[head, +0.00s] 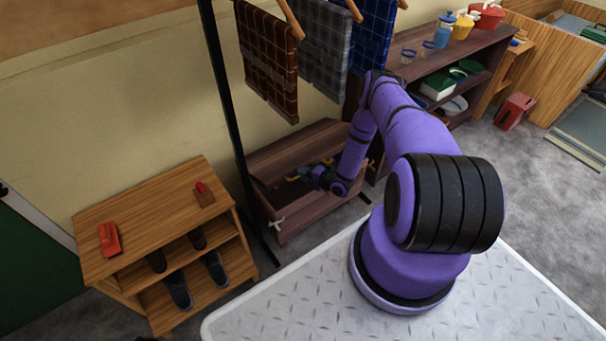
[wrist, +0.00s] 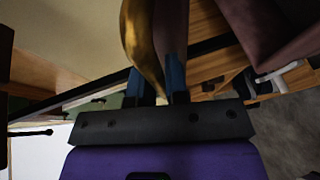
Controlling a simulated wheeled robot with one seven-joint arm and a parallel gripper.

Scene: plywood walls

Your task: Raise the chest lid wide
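The chest (head: 310,209) is a dark brown wooden box, low against the wall in the head view. Its lid (head: 299,146) stands partly raised, with a dark gap below it. My gripper (head: 318,175) is at this gap, small and partly hidden by my arm. In the wrist view my gripper's two blue fingers (wrist: 158,80) stand a little apart. A curved golden-brown piece (wrist: 143,40), perhaps a handle, runs down between and partly over them. I cannot tell whether the fingers press on it. Dark wood lies close beside them.
A pale T-shaped fitting (head: 276,223) sticks out at the chest's left front. A black post (head: 226,95) and hanging cloths (head: 325,45) stand close by. A shoe shelf (head: 155,225) is at left, a dark shelf unit (head: 420,55) at right. Grey floor (head: 530,180) is free at right.

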